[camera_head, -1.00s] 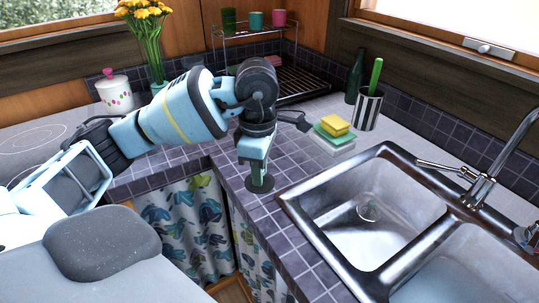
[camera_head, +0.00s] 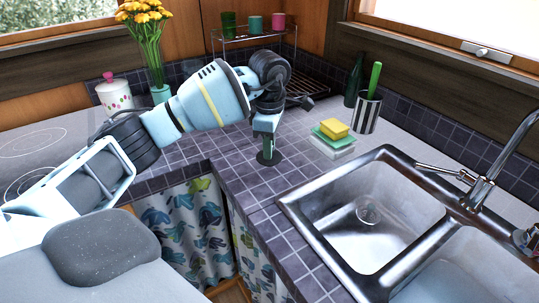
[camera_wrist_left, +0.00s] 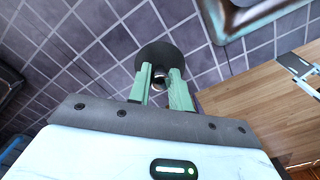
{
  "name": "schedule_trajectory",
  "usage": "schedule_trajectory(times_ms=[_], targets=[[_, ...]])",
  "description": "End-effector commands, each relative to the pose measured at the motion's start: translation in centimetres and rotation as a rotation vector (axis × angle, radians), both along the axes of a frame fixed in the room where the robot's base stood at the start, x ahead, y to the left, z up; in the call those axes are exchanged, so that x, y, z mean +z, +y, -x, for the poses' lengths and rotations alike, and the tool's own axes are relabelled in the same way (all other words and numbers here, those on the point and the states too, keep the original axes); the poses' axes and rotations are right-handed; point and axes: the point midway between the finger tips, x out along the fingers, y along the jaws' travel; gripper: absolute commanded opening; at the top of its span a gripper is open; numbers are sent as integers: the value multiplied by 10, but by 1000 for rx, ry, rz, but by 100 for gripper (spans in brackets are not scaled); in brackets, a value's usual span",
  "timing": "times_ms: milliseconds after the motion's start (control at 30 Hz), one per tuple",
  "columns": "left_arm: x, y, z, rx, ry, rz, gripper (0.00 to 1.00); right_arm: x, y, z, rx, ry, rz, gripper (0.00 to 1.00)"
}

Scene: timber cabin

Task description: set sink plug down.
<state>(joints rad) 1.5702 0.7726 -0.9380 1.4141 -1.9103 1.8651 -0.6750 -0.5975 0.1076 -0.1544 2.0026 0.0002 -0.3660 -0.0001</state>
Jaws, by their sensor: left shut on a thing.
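The sink plug (camera_head: 268,160) is a dark round disc under my left gripper (camera_head: 267,147), over the tiled counter left of the sink. In the left wrist view the plug (camera_wrist_left: 157,53) shows as a dark disc beyond the green fingers of my left gripper (camera_wrist_left: 161,76). The fingers are shut on its small metal knob. I cannot tell whether the disc touches the tiles or is just above them. My right gripper is not in view.
The steel sink (camera_head: 366,215) lies to the right. A sponge stack (camera_head: 333,137) and a striped cup (camera_head: 367,112) stand behind it. A wire rack (camera_head: 252,35) is at the back, a white jar (camera_head: 115,96) at the left. Tiles in front of the gripper are clear.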

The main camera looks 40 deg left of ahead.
Motion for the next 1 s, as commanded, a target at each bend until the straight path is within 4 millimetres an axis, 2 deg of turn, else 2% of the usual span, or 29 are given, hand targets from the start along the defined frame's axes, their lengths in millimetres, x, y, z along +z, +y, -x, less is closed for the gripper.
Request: schedule_trajectory(times_ms=[67, 300, 733, 767, 900, 1000], targets=[[-2, 2, -4, 1, 1, 0, 0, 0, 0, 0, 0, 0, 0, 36], [-33, 2, -3, 0, 0, 0, 0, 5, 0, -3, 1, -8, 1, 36], [-40, 2, -3, 0, 0, 0, 0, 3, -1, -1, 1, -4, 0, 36], [-39, 2, -3, 0, -1, 0, 24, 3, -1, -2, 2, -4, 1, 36], [-39, 2, -3, 0, -1, 0, 42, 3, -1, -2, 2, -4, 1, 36], [-39, 2, -3, 0, -1, 0, 42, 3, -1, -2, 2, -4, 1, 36]])
